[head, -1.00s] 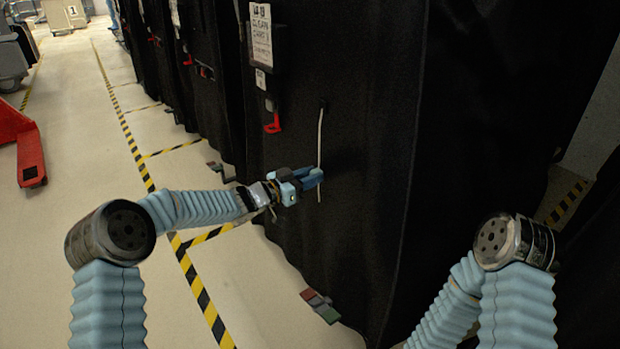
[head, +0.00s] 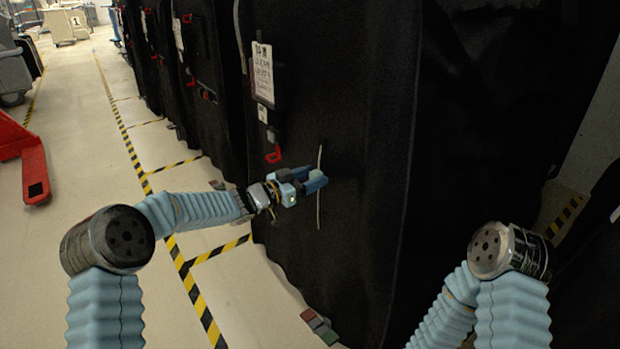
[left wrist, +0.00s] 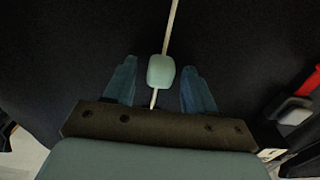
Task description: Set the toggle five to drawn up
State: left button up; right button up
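A pale green toggle (left wrist: 161,72) sits on a thin whitish cord (left wrist: 171,28) in the left wrist view. The cord hangs down the front of a black cart cover (head: 370,230), and it also shows in the head view (head: 319,210). My left gripper (head: 323,179) is at the cord, below its upper end. In the left wrist view its two blue fingers (left wrist: 160,75) stand open on either side of the toggle, with a gap on both sides. In the head view the gripper hides the toggle. I cannot read any number on it. My right gripper is out of view.
A white label (head: 262,73) and a red hook (head: 274,155) are on the cover, up and left of the gripper. More covered carts line up behind. Red and green blocks (head: 320,326) lie at the cover's foot. Open floor with striped tape lies left.

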pick_arm(q)
jog(key=b+v, duration=0.1)
jog(key=v, duration=1.3)
jog(key=s+d+f+n+g+y, duration=0.1)
jog(key=s+f+n+y, duration=0.25)
jog(key=f, duration=0.55)
jog(key=s+f+n+g+y, duration=0.1)
jog(key=s+f+n+y, duration=0.2)
jog(key=f, duration=0.7)
jog(key=s+d+f+n+g+y, duration=0.1)
jog(key=s+f+n, duration=0.3)
jog(key=f, duration=0.5)
jog(key=s+f+n+g+y, duration=0.1)
jog(key=s+f+g, duration=0.2)
jog(key=s, duration=0.8)
jog(key=s+a+f+n+g+y, duration=0.1)
jog(key=s+f+g, duration=0.3)
jog(key=s+f, duration=0.4)
jog(key=s+y, duration=0.1)
jog(key=s, duration=0.3)
jog(key=shift+a+f, duration=0.15)
jog(key=shift+a, duration=0.15)
jog(key=shift+c, duration=0.4)
